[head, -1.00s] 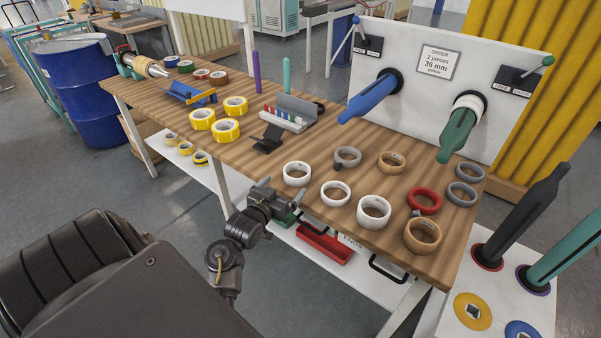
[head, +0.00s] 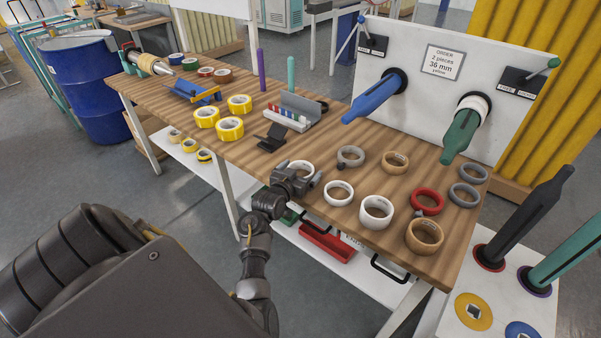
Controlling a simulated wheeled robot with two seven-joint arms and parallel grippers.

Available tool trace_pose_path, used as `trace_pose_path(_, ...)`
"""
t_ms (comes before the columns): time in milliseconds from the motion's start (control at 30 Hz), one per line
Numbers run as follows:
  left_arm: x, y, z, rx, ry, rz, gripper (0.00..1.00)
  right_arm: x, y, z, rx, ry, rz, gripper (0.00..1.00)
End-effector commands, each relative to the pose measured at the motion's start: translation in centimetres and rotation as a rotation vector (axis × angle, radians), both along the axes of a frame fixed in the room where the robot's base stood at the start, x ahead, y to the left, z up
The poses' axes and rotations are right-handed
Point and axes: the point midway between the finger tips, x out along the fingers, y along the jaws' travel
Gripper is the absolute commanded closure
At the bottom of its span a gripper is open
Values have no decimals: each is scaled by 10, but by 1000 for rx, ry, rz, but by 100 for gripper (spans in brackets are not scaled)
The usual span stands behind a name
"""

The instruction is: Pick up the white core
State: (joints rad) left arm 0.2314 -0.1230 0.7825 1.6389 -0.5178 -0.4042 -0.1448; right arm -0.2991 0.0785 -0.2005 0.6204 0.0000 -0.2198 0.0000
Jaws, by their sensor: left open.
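Three white cores lie on the wooden table. The leftmost white core (head: 303,165) sits near the front edge and is partly hidden behind my left gripper. Another white core (head: 339,193) lies to its right. A taller white core (head: 376,213) stands further right. My left gripper (head: 299,173) is open, its two fingers pointing toward the leftmost white core in the head view, one tip at each side of it. I cannot tell whether the fingers touch it or how high they are. My right gripper is not in view.
A grey ring (head: 350,156), a tan ring (head: 395,162), a red ring (head: 427,202) and a brown ring (head: 424,236) lie nearby. A black stand (head: 272,138) is left of the gripper. Blue (head: 376,97) and green (head: 462,134) spindles stick out from the white panel (head: 450,30).

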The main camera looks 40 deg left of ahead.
Motion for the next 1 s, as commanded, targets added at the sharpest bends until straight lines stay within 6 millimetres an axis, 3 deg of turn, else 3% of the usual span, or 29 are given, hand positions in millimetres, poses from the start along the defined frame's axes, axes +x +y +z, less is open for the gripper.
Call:
trace_pose_path(200, 0, 0, 0, 1, 0, 0, 3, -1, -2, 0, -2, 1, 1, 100)
trace_pose_path(500, 0, 0, 0, 1, 0, 0, 42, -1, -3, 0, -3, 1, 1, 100)
trace_pose_path(833, 0, 0, 3, 2, -1, 0, 42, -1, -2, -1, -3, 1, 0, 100)
trace_pose_path(1000, 0, 0, 21, 6, -4, -2, 42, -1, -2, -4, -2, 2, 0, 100)
